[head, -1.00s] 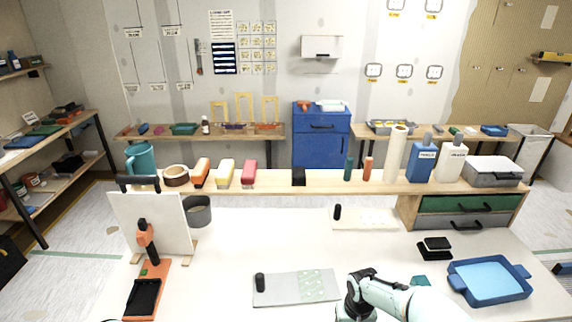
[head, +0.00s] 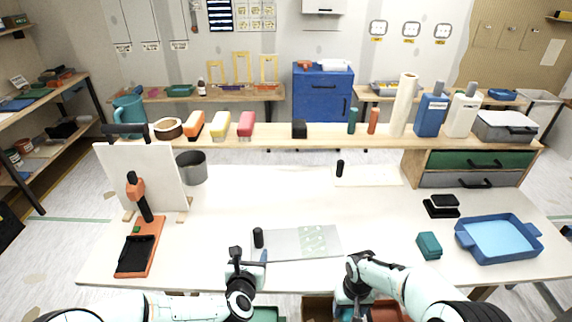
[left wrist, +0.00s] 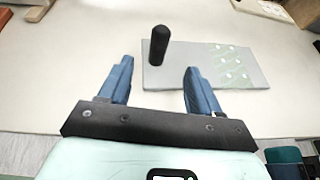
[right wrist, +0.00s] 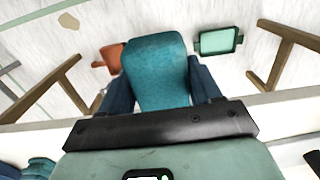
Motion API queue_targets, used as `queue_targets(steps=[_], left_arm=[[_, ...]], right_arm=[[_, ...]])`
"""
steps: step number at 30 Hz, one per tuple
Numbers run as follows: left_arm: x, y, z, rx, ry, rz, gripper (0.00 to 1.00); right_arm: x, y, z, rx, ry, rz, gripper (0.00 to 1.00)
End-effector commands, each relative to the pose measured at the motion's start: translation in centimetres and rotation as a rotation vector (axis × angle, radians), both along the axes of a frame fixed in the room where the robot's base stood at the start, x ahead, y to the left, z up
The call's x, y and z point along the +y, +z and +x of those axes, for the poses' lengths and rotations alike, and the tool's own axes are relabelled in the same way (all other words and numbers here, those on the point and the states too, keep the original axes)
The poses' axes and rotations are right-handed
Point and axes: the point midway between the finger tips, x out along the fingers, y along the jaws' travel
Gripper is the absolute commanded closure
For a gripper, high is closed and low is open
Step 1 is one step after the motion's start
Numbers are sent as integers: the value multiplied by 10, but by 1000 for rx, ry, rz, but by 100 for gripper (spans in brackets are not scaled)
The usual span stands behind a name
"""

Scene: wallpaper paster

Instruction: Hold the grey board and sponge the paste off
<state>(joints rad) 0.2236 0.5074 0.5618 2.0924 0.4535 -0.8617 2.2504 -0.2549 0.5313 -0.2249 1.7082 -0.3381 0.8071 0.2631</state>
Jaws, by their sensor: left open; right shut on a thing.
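The grey board (head: 280,243) lies flat on the white table, with a black upright handle (head: 258,238) at its left end and a pale green paste patch (head: 314,240) on its right part. It also shows in the left wrist view (left wrist: 185,78). My left gripper (left wrist: 158,85) is open and empty, just in front of the board's handle end; in the head view it is near the front edge (head: 262,257). My right gripper (right wrist: 155,85) is shut on a teal sponge (right wrist: 155,65), beyond the table's front edge, above the floor.
Another teal block (head: 429,246) lies on the table beside a blue tray (head: 498,238). Black pads (head: 441,206) lie behind it. A green tray (right wrist: 219,40) shows below the table. The middle of the table behind the board is clear.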

Motion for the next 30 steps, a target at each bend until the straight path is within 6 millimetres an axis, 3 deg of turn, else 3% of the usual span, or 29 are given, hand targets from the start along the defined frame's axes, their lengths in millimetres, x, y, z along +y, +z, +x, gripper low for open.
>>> queue_targets(steps=[8,21,30], left_arm=[[-2,-6,24,-4,9,-15,37],[-6,-29,85,-4,7,-12,37],[-7,-41,109,-4,7,-12,37]], right_arm=[[0,12,3,-4,0,0,68],[0,50,12,-19,0,0,68],[0,69,18,-28,0,0,68]])
